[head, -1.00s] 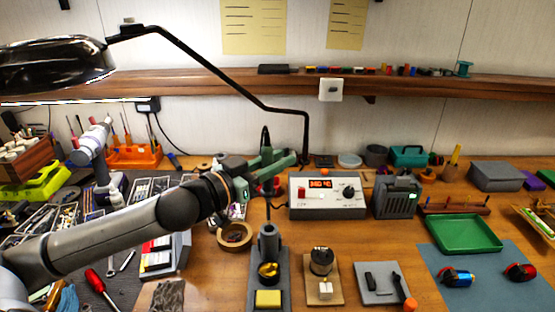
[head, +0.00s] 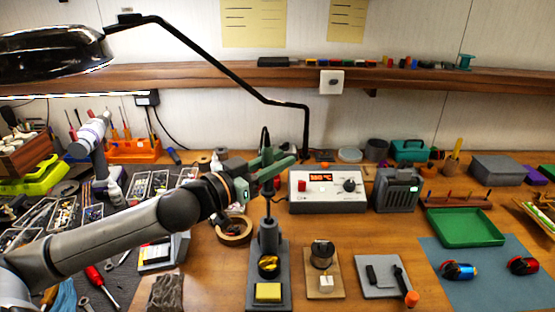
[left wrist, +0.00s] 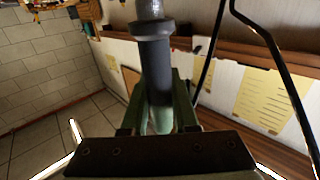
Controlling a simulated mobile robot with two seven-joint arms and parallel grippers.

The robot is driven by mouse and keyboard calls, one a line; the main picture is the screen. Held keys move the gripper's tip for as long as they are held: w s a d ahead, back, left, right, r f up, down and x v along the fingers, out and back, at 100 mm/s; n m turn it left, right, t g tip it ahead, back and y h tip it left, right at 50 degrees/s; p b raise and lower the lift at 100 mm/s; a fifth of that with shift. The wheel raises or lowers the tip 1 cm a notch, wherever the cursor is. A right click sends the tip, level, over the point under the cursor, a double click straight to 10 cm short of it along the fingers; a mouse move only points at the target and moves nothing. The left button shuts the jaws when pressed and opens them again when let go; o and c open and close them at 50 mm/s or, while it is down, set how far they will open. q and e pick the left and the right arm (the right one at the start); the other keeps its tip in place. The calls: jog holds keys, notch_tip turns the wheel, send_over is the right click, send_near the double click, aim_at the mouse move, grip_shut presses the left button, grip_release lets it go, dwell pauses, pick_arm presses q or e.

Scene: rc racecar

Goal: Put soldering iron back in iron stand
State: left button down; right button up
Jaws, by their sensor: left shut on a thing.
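My left gripper (head: 272,163) has green fingers shut on the soldering iron, which is upright with its thin shaft (head: 268,206) pointing down. In the left wrist view the iron's dark handle (left wrist: 155,65) with its collar stands between the fingers (left wrist: 157,112). The iron stand (head: 268,240) is a grey post on a base, with brass wool and a yellow sponge (head: 268,292) in front. The iron's shaft is right over the top of the stand's holder. I cannot tell whether its tip has entered the opening. My right gripper is out of view.
The soldering station (head: 327,191), with a lit red display, stands just right of the gripper. A tape roll (head: 234,230) lies left of the stand, and a solder spool holder (head: 323,268) is on its right. A black lamp arm (head: 225,70) rises behind.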

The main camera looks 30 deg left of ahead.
pick_arm(q)
notch_tip(320, 180, down, 8)
jog(key=b, duration=0.4)
jog(key=shift+b, duration=0.4)
dwell(1.9)
jog(key=c, duration=0.6)
grip_release()
jog(key=shift+r, duration=0.15)
jog(key=shift+v, duration=1.25)
jog(key=s, duration=0.2)
jog(key=p, duration=0.1)
send_near(269, 199)
jog(key=shift+w+a, duration=0.15)
jog(key=shift+w, duration=0.1)
